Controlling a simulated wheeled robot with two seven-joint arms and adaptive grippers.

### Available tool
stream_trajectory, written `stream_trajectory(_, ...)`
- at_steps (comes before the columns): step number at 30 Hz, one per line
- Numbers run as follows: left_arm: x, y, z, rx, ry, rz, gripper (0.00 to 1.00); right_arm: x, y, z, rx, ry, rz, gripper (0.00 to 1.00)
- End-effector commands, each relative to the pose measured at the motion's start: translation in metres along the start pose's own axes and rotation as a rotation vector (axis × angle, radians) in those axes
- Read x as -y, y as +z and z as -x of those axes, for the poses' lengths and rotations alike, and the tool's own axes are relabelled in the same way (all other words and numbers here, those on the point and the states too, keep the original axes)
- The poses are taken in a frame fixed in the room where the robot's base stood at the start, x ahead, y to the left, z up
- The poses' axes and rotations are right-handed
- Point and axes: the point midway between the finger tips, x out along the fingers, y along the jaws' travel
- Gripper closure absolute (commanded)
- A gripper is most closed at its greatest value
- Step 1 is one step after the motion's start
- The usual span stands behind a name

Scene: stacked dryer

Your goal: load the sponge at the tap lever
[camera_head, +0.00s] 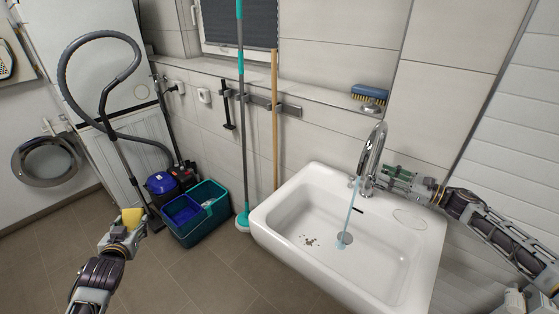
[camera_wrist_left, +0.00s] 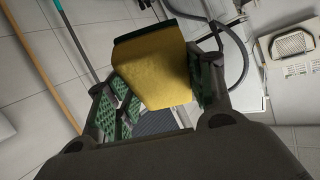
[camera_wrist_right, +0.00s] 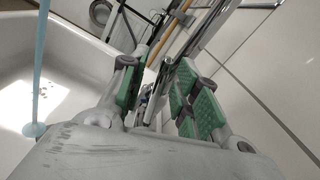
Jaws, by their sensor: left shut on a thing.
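A yellow sponge (camera_head: 132,217) with a dark green layer is held between the fingers of my left gripper (camera_head: 122,235), out over the floor left of the sink. It fills the middle of the left wrist view (camera_wrist_left: 152,72). The chrome tap (camera_head: 374,150) stands at the sink's back edge, and a blue water stream (camera_head: 350,205) falls from it into the basin. My right gripper (camera_head: 387,174) is at the tap's right side. In the right wrist view its green-padded fingers stand apart, with the chrome tap (camera_wrist_right: 190,48) beyond and between them. The lever cannot be made out clearly.
The white sink (camera_head: 290,215) holds dark specks (camera_head: 310,241) near the stream. A blue brush (camera_head: 370,92) lies on the ledge above. A teal bucket (camera_head: 203,222), a blue-topped vacuum (camera_head: 161,184) and a mop (camera_head: 241,130) stand left of the sink. Floor in front is clear.

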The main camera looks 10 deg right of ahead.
Motion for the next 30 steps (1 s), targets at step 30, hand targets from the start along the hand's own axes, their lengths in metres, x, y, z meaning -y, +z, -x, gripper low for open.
stream_trajectory(30, 0.0, 0.0, 0.0, 0.0, 0.0, 0.0, 0.66, 0.0004, 0.0003, -0.0035, 0.0, 0.0, 0.0, 1.0)
